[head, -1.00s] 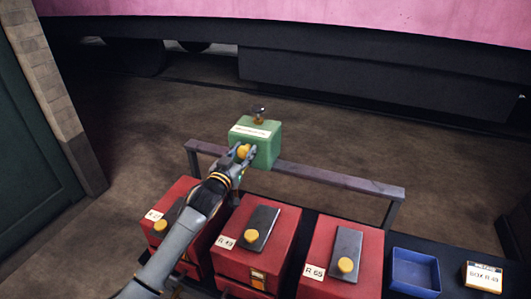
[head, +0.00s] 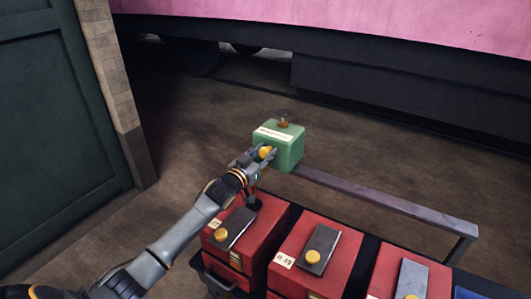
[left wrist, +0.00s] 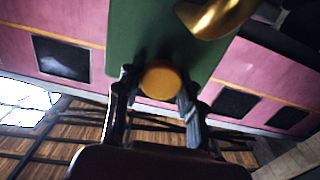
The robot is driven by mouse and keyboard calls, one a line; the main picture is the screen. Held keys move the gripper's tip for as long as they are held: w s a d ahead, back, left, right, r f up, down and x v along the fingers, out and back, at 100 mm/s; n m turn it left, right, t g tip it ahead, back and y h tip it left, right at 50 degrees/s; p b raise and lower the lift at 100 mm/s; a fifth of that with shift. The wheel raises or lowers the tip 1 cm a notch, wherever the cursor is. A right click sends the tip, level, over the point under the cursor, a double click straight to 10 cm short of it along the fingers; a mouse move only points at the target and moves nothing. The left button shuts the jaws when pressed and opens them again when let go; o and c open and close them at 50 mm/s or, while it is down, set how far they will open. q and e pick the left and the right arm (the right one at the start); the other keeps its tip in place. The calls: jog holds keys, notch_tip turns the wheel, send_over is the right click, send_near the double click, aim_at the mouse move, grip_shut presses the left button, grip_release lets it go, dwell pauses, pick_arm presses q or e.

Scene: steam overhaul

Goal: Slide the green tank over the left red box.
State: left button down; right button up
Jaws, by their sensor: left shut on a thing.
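The green tank (head: 287,150) has a white label, a brass fitting on top and a yellow knob (head: 265,152). My left gripper (head: 262,157) is shut on the knob and holds the tank up behind the row of red boxes. The left wrist view shows the knob (left wrist: 161,80) between the fingers, with the green tank face (left wrist: 150,30) behind it. The left red box (head: 265,225) is below and nearer, with a grey slab and yellow knob on top; my wrist hides part of its back. The tank is apart from it. My right gripper is not in view.
A middle red box (head: 335,275) and a right red box (head: 385,270) stand to the right. A dark metal rail (head: 390,198) runs behind the boxes. A blue tray edge (head: 475,287) shows at lower right. A green door (head: 60,130) is at left.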

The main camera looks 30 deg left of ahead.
pick_arm(q)
jog(key=c, duration=0.8)
grip_release()
jog(key=shift+a+r, duration=0.1)
jog(key=shift+a, duration=0.2)
jog(key=shift+c, duration=0.2)
jog(key=s, duration=1.2)
jog(key=shift+a, duration=0.25)
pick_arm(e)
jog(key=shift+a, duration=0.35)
